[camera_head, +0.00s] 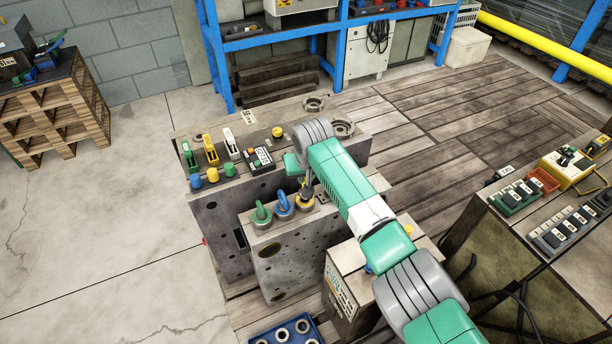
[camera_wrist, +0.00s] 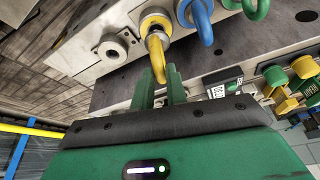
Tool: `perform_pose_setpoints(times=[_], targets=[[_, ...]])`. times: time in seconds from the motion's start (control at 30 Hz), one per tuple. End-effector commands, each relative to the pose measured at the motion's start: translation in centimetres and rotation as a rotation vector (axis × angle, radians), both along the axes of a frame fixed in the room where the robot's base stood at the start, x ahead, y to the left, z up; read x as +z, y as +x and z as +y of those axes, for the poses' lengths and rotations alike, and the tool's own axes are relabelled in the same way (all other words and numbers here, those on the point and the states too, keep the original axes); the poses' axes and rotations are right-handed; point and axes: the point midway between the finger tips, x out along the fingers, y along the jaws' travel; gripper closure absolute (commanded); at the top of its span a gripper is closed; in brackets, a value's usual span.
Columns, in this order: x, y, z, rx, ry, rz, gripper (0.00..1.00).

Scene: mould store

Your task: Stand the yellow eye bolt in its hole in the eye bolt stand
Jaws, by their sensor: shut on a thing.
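The eye bolt stand (camera_head: 290,256) is a grey block with holes in its front face. A green eye bolt (camera_head: 261,214) and a blue eye bolt (camera_head: 284,205) stand upright in its top. The yellow eye bolt (camera_head: 305,201) is at the right end of this row, partly hidden by my gripper (camera_head: 308,187). In the wrist view the yellow eye bolt (camera_wrist: 157,58) has its loop between my green fingertips (camera_wrist: 161,70), which are shut on it. Its lower end meets a yellow-ringed hole (camera_wrist: 154,22) beside the blue eye bolt (camera_wrist: 202,24). I cannot tell how deep it sits.
A bare round socket (camera_wrist: 112,48) lies beside the yellow-ringed hole. Behind the stand, a larger block (camera_head: 222,218) carries coloured clamps and knobs. A box (camera_head: 347,285) stands close on the right, and a blue tray (camera_head: 290,333) lies in front.

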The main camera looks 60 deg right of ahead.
Motion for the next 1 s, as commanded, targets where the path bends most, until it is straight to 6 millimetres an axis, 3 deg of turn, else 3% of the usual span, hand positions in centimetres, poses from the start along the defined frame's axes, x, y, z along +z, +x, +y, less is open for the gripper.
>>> perform_pose_setpoints(times=[1.0], targets=[[-0.60,0.05,-0.07,0.000,-0.002,-0.001,1.00]])
